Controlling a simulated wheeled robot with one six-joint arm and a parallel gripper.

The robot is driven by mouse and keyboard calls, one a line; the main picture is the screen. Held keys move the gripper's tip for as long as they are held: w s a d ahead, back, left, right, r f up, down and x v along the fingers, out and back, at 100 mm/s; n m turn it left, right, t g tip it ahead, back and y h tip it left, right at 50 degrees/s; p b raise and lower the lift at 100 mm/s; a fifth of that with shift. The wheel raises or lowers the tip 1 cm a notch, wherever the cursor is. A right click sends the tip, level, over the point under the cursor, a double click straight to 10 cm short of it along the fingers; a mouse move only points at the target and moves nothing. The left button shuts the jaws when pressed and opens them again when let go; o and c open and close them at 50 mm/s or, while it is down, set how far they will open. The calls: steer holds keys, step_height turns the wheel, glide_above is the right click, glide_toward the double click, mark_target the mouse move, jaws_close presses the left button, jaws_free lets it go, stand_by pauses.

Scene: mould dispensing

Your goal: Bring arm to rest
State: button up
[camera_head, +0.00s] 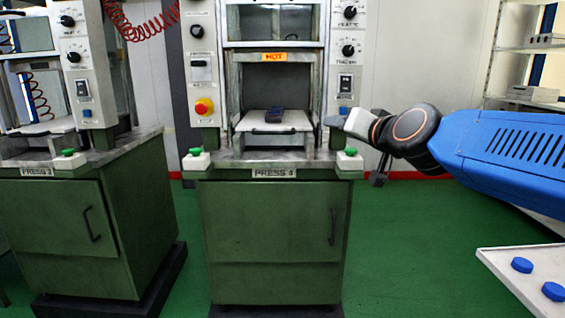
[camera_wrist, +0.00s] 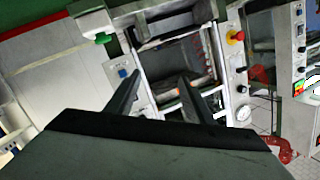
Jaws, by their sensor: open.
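My arm reaches in from the right in the head view, with its blue link and black-and-grey wrist in front of the right side of press 4 (camera_head: 275,225). My gripper (camera_head: 330,121) points left, near the press's right-hand control column. In the wrist view my gripper (camera_wrist: 160,88) shows two dark fingers spread apart with nothing between them. Beyond the fingers is the press opening, tilted in the picture.
Press 3 (camera_head: 60,220) stands at the left. A white table (camera_head: 505,283) with blue round pieces (camera_head: 521,265) is at the lower right. Shelves (camera_head: 530,97) stand at the back right. A "HOT" sign (camera_head: 287,57) hangs above the press opening. Green floor (camera_head: 400,255) lies clear between press 4 and the table.

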steer(key=s+d+f+g+h, duration=0.1)
steer(key=s+d+f+g, duration=0.2)
steer(key=s+f, duration=0.6)
steer(key=s+d+f+n+g+h, duration=0.1)
steer(key=s+d+f+g, duration=0.3)
steer(key=s+f, duration=0.5)
steer(key=s+d+f+n+g+h, duration=0.1)
steer(key=s+d+f+g+h, duration=0.1)
steer(key=s+d+f+g, duration=0.2)
steer(key=s+d+f, duration=0.1)
steer(key=s+f, duration=0.2)
steer(key=f, duration=0.2)
steer(key=s+d+f, duration=0.2)
steer(key=s+f, duration=0.1)
steer(key=f, duration=0.2)
steer(key=shift+f+h, duration=0.3)
steer(key=shift+f, duration=0.1)
steer(key=shift+d, duration=0.1)
steer(key=shift+s+r, duration=0.25)
steer(key=shift+s, duration=0.05)
